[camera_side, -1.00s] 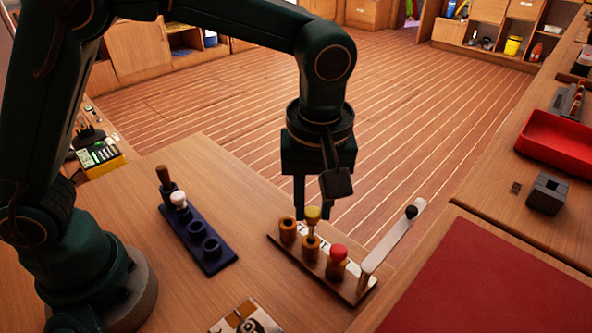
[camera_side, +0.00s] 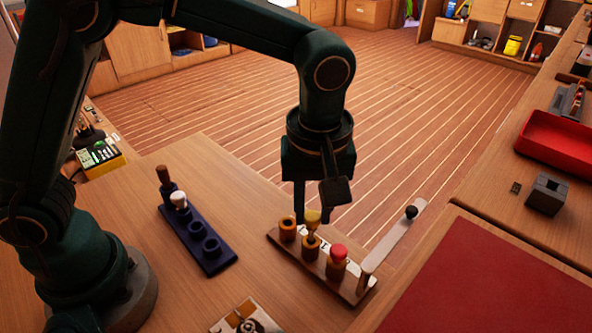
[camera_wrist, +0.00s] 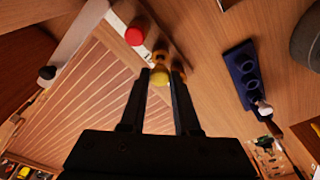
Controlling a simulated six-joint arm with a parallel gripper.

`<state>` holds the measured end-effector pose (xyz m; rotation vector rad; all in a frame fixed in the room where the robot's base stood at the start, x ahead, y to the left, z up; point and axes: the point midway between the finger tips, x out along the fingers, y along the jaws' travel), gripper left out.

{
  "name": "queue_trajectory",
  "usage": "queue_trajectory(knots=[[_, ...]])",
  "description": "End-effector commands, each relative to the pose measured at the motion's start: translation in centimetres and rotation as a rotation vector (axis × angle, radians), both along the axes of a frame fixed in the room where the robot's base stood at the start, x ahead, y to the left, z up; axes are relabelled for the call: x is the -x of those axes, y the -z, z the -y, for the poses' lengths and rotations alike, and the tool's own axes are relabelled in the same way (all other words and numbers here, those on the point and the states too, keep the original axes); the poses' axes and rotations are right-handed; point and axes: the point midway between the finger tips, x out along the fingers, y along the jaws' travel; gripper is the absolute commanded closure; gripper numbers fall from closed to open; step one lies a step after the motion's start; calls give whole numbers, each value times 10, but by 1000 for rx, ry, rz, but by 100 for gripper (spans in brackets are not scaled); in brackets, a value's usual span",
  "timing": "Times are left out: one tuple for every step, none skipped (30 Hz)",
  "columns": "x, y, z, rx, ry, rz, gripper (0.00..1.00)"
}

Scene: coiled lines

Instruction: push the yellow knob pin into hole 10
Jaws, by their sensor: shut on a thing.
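The yellow knob pin (camera_side: 312,217) stands at the middle wooden socket (camera_side: 310,246) of the brown rack (camera_side: 355,293). It leans a little, and its shaft's lower end is at the socket's mouth; I cannot tell how deep it is. My gripper (camera_side: 316,214) is above the rack with its fingers pointing down, shut on the yellow knob. In the wrist view the yellow knob (camera_wrist: 160,76) sits between the fingertips. Hole numbers are too small to read, so I cannot tell which is hole 10.
A red knob pin (camera_side: 338,252) stands in the socket to the right. The left socket (camera_side: 288,228) looks empty. A flat strip with a black knob (camera_side: 411,212) rises at the rack's right end. A dark blue rack (camera_side: 211,251) with a white knob pin (camera_side: 179,199) stands at left.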

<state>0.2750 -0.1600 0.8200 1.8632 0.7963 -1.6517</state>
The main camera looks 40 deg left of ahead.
Motion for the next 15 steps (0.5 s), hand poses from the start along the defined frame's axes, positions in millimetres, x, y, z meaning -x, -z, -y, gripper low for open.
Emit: queue_trajectory(knots=[[0, 2, 0, -1, 0, -1, 100], [0, 3, 0, -1, 0, -1, 100], [0, 4, 0, -1, 0, -1, 100], [0, 5, 0, -1, 0, -1, 100], [0, 6, 0, -1, 0, -1, 100], [0, 7, 0, -1, 0, -1, 100], [0, 8, 0, -1, 0, -1, 100], [0, 9, 0, -1, 0, -1, 100], [1, 10, 0, -1, 0, -1, 100], [1, 10, 0, -2, 0, -2, 100], [1, 11, 0, -1, 0, -1, 100], [0, 12, 0, -1, 0, -1, 100], [0, 13, 0, -1, 0, -1, 100], [0, 14, 0, -1, 0, -1, 100], [0, 15, 0, -1, 0, -1, 100]])
